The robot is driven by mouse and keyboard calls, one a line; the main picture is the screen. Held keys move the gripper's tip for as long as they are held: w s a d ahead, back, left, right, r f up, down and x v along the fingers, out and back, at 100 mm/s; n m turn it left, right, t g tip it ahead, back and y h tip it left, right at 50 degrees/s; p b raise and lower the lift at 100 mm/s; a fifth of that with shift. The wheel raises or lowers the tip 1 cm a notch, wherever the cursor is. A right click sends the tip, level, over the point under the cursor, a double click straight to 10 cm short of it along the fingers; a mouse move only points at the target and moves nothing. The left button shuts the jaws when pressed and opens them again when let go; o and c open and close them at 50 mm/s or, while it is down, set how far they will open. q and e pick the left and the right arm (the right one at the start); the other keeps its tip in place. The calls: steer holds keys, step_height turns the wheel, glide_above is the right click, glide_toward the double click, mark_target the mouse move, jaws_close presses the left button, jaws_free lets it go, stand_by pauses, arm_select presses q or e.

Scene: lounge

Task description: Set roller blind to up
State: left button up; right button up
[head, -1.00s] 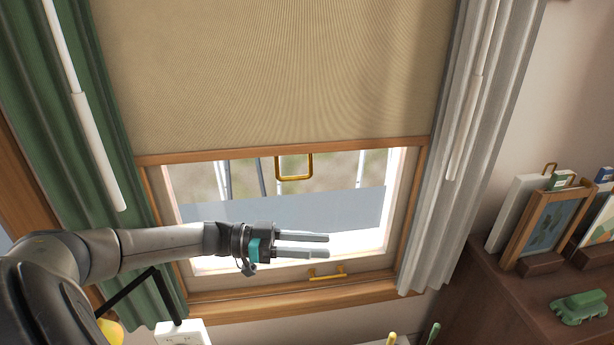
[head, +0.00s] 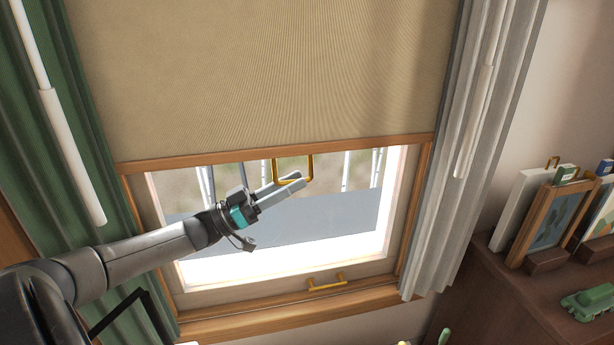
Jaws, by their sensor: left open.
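The tan roller blind (head: 260,80) hangs partly down over the window, with a wooden bottom bar (head: 230,157). A brass pull loop (head: 309,170) hangs from the middle of the bar. My left gripper (head: 286,186) is open, pointing up and right, with its fingertips at the loop's lower part. The fingers overlap the loop in the picture; I cannot tell whether they touch it. My right gripper does not show.
The window frame has a brass handle (head: 327,281) on its lower rail. A green curtain (head: 100,150) hangs at left and a grey curtain (head: 450,220) at right. A brown cabinet (head: 490,310) at right carries picture frames (head: 545,225) and a green toy car (head: 590,303).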

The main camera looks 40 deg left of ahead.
arm_select(q)
steer(key=shift+x, duration=1.9)
jaws_close()
